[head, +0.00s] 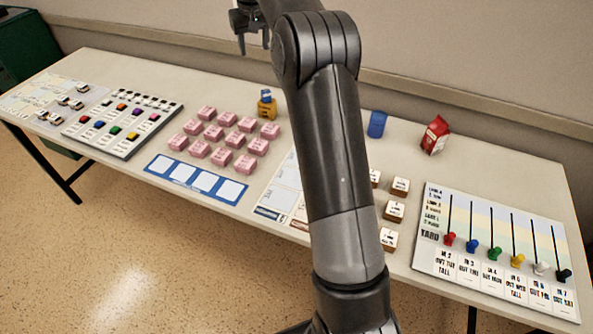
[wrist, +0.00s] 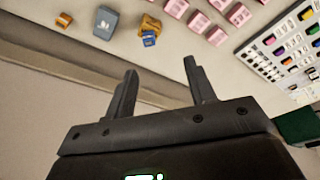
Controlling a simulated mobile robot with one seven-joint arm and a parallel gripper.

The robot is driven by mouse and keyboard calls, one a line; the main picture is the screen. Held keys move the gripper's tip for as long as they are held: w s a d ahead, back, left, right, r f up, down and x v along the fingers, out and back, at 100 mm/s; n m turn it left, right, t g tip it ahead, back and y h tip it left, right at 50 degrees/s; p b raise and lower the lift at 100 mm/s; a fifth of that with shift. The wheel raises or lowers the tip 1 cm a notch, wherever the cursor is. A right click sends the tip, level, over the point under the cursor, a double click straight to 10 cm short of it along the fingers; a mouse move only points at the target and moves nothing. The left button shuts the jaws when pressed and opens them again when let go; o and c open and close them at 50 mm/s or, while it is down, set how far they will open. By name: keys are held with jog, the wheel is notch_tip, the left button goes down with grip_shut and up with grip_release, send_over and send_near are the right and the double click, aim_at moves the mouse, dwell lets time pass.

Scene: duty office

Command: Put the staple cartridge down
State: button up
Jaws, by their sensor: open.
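My gripper (head: 253,42) is open and raised above the back edge of the table in the head view. In the wrist view its two fingers (wrist: 161,68) stand apart with nothing between them. A small blue block, which may be the staple cartridge (head: 265,95), is with a yellow holder (head: 267,109) on the table, below and slightly right of my gripper. In the wrist view the blue block (wrist: 150,40) shows against the yellow holder (wrist: 151,23), apart from the fingertips. I cannot tell whether it sits in or on the holder.
Pink blocks (head: 230,119) stand in rows beside the holder. A grey block (wrist: 104,22) and a small orange thing (wrist: 64,19) show in the wrist view. A blue cup (head: 377,124) and red carton (head: 435,135) stand right of my arm. The wall runs behind the table.

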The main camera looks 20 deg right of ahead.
jog(key=s+a+r, duration=0.2)
jog(key=s+r, duration=0.1)
jog(key=s, duration=0.5)
jog(key=s+a+r+t, duration=0.1)
jog(key=s+r, duration=0.2)
jog(key=s, duration=0.4)
jog(key=s+a+r, duration=0.2)
jog(key=s+r, duration=0.1)
jog(key=s, duration=0.5)
jog(key=s+f+t, duration=0.1)
jog(key=s+f, duration=0.4)
jog(key=s, duration=0.7)
jog(key=s+a+f+t, duration=0.1)
jog(key=s+f, duration=0.5)
jog(key=s, duration=0.7)
jog(key=shift+a, duration=0.25)
jog(key=shift+r, duration=0.1)
